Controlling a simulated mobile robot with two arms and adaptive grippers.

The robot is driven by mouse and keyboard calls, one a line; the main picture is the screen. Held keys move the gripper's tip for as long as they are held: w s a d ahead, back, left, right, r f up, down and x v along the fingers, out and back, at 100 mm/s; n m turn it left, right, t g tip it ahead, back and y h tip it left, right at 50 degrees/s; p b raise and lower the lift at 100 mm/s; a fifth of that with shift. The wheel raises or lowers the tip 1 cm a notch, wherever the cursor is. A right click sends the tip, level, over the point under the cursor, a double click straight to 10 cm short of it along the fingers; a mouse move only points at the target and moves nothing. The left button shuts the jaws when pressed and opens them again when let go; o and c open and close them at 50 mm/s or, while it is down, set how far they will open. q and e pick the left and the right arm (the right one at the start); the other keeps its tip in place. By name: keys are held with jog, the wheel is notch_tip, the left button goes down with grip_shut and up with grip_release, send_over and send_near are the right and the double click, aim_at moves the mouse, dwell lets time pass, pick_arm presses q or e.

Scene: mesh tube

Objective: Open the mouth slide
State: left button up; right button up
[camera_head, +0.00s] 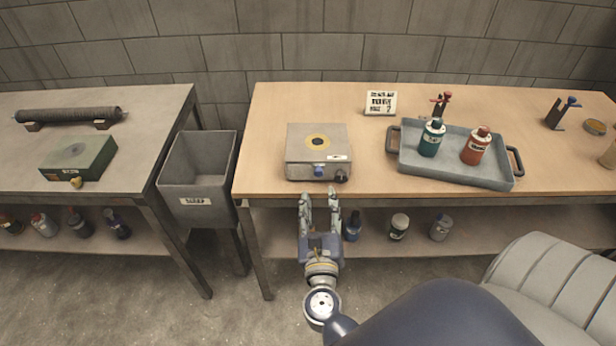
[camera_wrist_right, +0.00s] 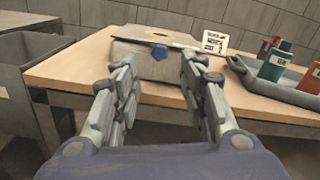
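A grey metal box (camera_head: 300,155) stands at the front left of the wooden table, with a yellow ring around a dark centre (camera_head: 318,142) on its top. My right gripper (camera_head: 319,194) is open and empty, just in front of the table edge, pointing at the box. My left gripper is not in view.
A blue-grey tray (camera_head: 455,175) with a teal bottle (camera_head: 431,140) and a red bottle (camera_head: 475,147) stands to the right. A small sign (camera_head: 380,102) is behind. A grey bin (camera_head: 197,180) and a second table with a mesh tube (camera_head: 70,115) are left.

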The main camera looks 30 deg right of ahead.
aim_at(319, 175)
jog(key=p+x, duration=0.2)
jog(key=x, duration=0.6)
jog(key=shift+w+d+r, duration=0.1)
jog(key=shift+w, duration=0.2)
jog(key=shift+w+d, duration=0.35)
jog(key=shift+w, duration=0.2)
